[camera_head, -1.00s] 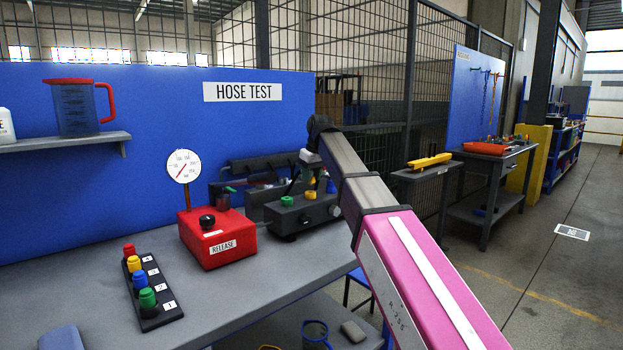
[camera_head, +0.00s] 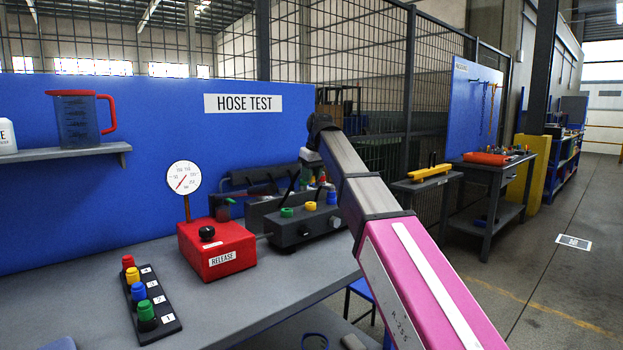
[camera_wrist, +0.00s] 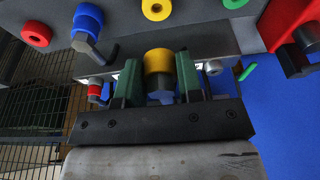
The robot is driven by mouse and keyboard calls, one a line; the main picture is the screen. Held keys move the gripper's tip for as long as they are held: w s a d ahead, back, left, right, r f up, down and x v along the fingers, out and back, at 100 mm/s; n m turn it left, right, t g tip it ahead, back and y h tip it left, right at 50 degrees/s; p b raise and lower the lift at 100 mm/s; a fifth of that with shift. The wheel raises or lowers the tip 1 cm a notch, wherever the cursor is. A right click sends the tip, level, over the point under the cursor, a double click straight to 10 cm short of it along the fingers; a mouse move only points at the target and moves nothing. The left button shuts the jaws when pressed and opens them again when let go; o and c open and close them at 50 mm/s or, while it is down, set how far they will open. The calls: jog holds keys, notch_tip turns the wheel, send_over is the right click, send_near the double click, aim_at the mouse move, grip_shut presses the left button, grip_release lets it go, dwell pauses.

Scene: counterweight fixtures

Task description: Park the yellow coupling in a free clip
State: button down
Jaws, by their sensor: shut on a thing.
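My gripper (camera_wrist: 158,66) is shut on the yellow coupling (camera_wrist: 158,62), which sits between its two green fingers in the wrist view. In the head view my arm's end is beside the dark grey valve block (camera_head: 285,236), and the jaws are mostly hidden. In the wrist view a grey ledge (camera_wrist: 226,48) lies behind the held coupling. A red-banded piece (camera_wrist: 95,91) and a silver cylinder (camera_wrist: 213,67) flank the fingers. I cannot tell whether the coupling touches the ledge or which clips are free.
The valve block carries a green ring (camera_head: 286,212), a yellow ring (camera_head: 310,206) and a blue piece (camera_head: 332,198). The red RELEASE box (camera_head: 215,250) stands left of it. A numbered black strip (camera_head: 172,325) with coloured knobs is nearer. Wire fence (camera_head: 390,80) rises behind.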

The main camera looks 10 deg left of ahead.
jog(key=shift+r, duration=0.75)
jog(key=w+a, duration=1.1)
jog(key=a, duration=0.1)
jog(key=shift+a, duration=0.15)
dwell(0.3)
jog(key=shift+f, duration=0.25)
jog(key=shift+f, duration=0.5)
jog(key=shift+f, duration=0.2)
dwell(0.4)
jog(key=shift+s+d+x, duration=0.1)
jog(key=shift+x, duration=0.55)
jog(key=shift+s+d+x, duration=0.1)
jog(key=shift+d+x, duration=0.05)
jog(key=shift+x, duration=0.5)
